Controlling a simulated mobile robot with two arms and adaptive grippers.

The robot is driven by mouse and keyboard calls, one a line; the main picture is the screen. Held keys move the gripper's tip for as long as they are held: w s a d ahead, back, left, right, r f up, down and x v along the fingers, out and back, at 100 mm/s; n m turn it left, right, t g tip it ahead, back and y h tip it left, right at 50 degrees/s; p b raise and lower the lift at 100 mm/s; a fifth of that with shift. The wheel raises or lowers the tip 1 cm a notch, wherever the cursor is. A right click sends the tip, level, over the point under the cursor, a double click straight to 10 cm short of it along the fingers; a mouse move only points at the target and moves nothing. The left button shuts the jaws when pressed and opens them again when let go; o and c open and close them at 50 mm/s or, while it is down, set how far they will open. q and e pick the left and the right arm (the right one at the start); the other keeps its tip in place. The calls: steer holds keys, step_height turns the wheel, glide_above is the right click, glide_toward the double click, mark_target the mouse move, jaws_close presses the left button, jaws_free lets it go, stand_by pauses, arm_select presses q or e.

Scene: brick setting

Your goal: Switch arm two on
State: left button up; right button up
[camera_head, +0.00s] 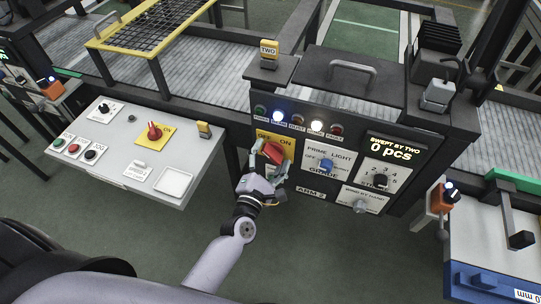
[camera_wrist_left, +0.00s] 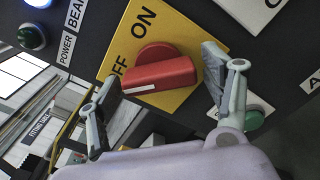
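The arm two switch is a red rotary handle (camera_head: 274,152) on a yellow OFF/ON plate (camera_head: 288,141), on the dark panel marked ARM 2 (camera_head: 310,192). In the left wrist view the red handle (camera_wrist_left: 150,76) lies across the yellow plate (camera_wrist_left: 176,25), its white-marked end towards the left, on the OFF side. My left gripper (camera_head: 267,169) is in front of the switch, partly covering it. Its fingers are spread on either side of the handle, with visible gaps. My right gripper is not in view.
The panel also carries a row of lamps (camera_head: 298,121), a blue PRIME LIGHT knob (camera_head: 326,165), a black numbered dial (camera_head: 380,180) and a grey knob (camera_head: 360,206). A white console (camera_head: 110,140) with another red switch (camera_head: 154,131) stands at left. A green button (camera_wrist_left: 254,119) is near the right finger.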

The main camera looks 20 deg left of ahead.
arm_select(q)
steer(key=c, duration=1)
steer(key=shift+o, duration=0.2)
steer(key=m+p, duration=0.1)
steer(key=m, duration=0.3)
steer(key=shift+r+m, duration=0.15)
steer(key=shift+m, duration=0.25)
steer(key=m+p, duration=0.2)
steer(key=m, duration=0.2)
steer(key=shift+m, duration=0.3)
steer(key=m+p, duration=0.1)
steer(key=m, duration=0.3)
steer(key=shift+r, duration=0.1)
steer(key=shift+m+p, duration=0.75)
steer(key=shift+m, duration=1.55)
